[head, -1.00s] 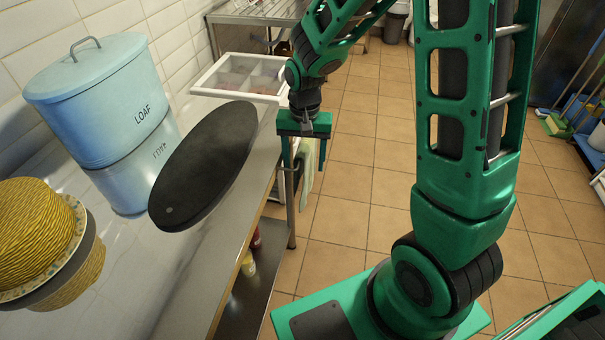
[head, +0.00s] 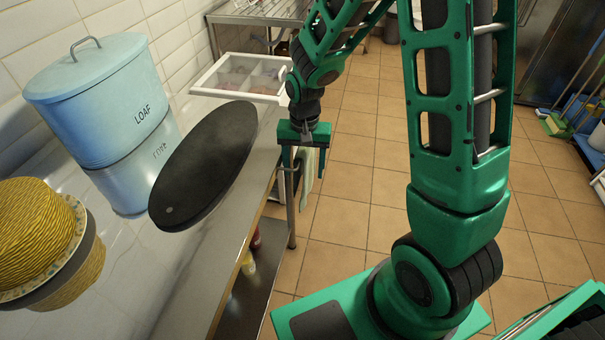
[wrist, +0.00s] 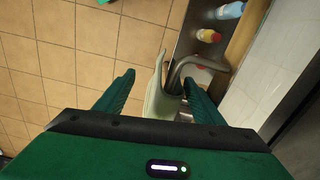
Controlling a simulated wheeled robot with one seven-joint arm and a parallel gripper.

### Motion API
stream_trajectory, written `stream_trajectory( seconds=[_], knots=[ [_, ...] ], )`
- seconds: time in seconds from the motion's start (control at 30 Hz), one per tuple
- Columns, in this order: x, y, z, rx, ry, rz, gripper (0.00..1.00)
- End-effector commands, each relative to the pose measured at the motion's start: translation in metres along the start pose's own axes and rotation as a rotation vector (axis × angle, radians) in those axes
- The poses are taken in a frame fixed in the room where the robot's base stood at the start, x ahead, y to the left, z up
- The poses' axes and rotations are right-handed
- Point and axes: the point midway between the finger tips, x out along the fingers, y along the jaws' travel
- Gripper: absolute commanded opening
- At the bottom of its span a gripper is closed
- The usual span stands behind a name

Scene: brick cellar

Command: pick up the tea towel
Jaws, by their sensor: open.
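The tea towel (head: 306,172) is pale green and hangs at the end of the steel counter (head: 205,262). In the wrist view the tea towel (wrist: 160,98) hangs beside a bent metal rail (wrist: 190,68). My gripper (head: 304,170) is open above the towel, its fingers pointing down. In the wrist view my gripper (wrist: 160,92) has one green finger on each side of the towel, with the rail's end also between them. I cannot tell whether either finger touches the towel. Part of the towel is hidden behind my gripper in the head view.
On the counter stand a blue bread bin (head: 95,100), a dark oval board (head: 205,165) and a yellow woven basket (head: 38,230). A white compartment tray (head: 240,77) is just behind my gripper. Bottles (wrist: 208,35) stand on the lower shelf.

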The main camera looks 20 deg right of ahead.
Motion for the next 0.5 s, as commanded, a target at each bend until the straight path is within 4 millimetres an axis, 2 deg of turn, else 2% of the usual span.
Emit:
stream_trajectory(
  seconds=[0.5],
  knots=[
    [0.018,0.000,0.000,0.000,-0.002,0.001,0.62]
  ],
)
